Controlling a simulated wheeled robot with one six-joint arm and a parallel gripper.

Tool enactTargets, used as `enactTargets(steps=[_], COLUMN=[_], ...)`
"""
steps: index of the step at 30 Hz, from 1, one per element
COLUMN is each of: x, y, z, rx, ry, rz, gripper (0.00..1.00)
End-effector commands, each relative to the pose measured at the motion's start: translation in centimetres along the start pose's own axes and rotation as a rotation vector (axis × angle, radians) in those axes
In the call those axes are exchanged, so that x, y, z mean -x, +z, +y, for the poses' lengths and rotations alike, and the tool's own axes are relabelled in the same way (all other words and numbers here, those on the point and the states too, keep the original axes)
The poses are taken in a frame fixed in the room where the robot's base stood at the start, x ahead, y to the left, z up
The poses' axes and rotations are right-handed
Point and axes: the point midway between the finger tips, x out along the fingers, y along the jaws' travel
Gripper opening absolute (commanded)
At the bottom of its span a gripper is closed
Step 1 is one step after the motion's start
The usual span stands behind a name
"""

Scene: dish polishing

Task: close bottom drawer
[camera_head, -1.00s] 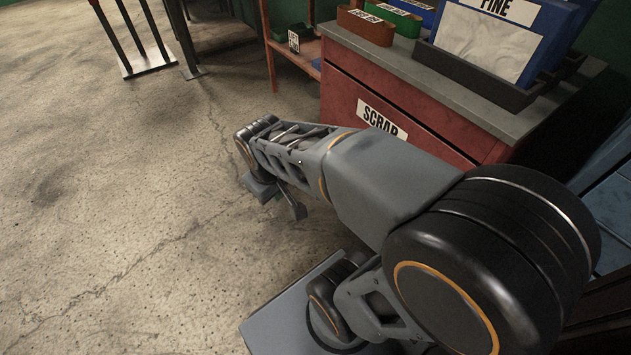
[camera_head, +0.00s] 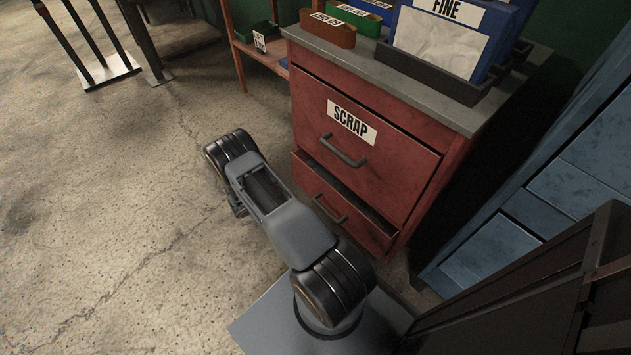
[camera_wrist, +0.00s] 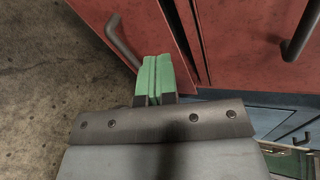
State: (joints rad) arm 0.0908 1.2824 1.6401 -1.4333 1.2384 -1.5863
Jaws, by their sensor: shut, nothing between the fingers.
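The bottom drawer (camera_head: 362,222) of the red cabinet stands a little open, with its dark interior showing as a strip above its front. Its dark handle (camera_head: 330,209) faces the floor side. In the wrist view, the drawer front (camera_wrist: 100,12) and what looks like its handle (camera_wrist: 121,42) are at the upper left. My gripper (camera_wrist: 153,60) has green fingers pressed together, empty, in front of the drawer front near its edge. I cannot tell whether they touch it. In the head view my arm hides the fingers.
The SCRAP drawer (camera_head: 395,145) above looks shut; its handle also shows in the wrist view (camera_wrist: 301,30). Bins and a FINE holder (camera_head: 440,40) stand on the cabinet top (camera_head: 385,72). A blue cabinet (camera_head: 575,190) is at the right. Concrete floor (camera_head: 110,210) is clear at left.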

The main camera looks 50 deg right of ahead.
Motion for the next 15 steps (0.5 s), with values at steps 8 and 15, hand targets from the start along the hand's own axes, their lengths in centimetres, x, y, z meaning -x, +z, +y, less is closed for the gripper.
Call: enactTargets(steps=[8, 15], x=[-2.4, -5.8], y=[-1.4, -1.3], z=[3.2, 3.6], rx=[0.226, 0.243], ry=[-0.039, -0.042], rz=[-0.073, -0.076], gripper=[0.00, 0.00])
